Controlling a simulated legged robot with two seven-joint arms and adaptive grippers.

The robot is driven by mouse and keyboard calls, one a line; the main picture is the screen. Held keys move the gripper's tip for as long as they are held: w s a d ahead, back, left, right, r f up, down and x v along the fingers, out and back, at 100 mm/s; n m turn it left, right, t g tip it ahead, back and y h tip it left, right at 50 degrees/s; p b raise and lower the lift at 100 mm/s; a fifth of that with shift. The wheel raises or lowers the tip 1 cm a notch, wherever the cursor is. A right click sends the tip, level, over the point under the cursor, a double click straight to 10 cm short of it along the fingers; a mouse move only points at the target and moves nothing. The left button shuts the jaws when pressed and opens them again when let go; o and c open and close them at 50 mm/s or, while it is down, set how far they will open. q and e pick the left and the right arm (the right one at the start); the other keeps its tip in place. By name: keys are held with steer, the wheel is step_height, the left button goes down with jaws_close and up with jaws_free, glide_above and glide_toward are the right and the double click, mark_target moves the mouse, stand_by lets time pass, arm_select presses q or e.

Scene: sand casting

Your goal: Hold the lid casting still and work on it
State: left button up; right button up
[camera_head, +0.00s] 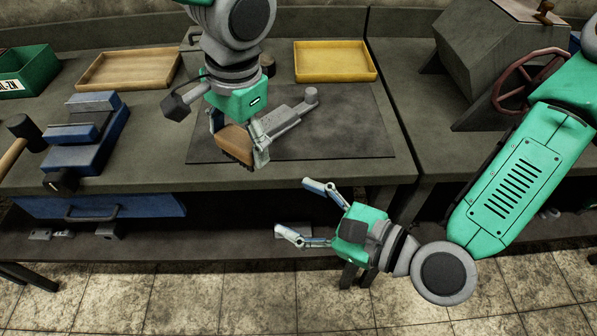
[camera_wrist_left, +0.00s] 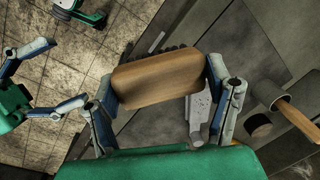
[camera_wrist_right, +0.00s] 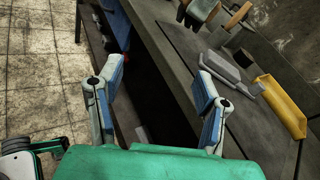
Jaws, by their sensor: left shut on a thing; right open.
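My left gripper (camera_head: 238,143) is shut on a wooden brush (camera_head: 234,143), a brown block with dark bristles along its edge. The left wrist view shows the brush's block (camera_wrist_left: 158,77) between both fingers. The grey lid casting (camera_head: 288,117), with a round knob at its far end, lies on the dark mat (camera_head: 345,135) just beside the brush. The left gripper hides its near end, so I cannot tell whether the brush touches it. The casting also shows in the right wrist view (camera_wrist_right: 232,70). My right gripper (camera_head: 294,207) is open and empty, in front of the bench edge.
A wooden tray (camera_head: 130,87) and a yellow tray (camera_head: 335,77) stand at the back. A blue vise (camera_head: 85,135) and a mallet (camera_head: 22,128) are at the left, with a green bin (camera_head: 28,70) behind. A grey machine with a red handwheel (camera_head: 528,80) stands right. The mat's right part is clear.

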step_height(320, 180, up, 5)
steer(key=w+m+t+y, duration=0.1)
steer(key=w+m+t, duration=0.1)
steer(key=m, duration=0.2)
glide_toward(220, 132)
steer(key=x, duration=0.4)
steer(key=f+x, duration=0.1)
steer(key=x, duration=0.2)
steer(key=shift+w+d, duration=0.15)
steer(key=shift+w, duration=0.15)
steer(key=c, duration=1.3)
arm_select(q)
steer(key=o, duration=1.6)
steer(key=shift+o, duration=0.2)
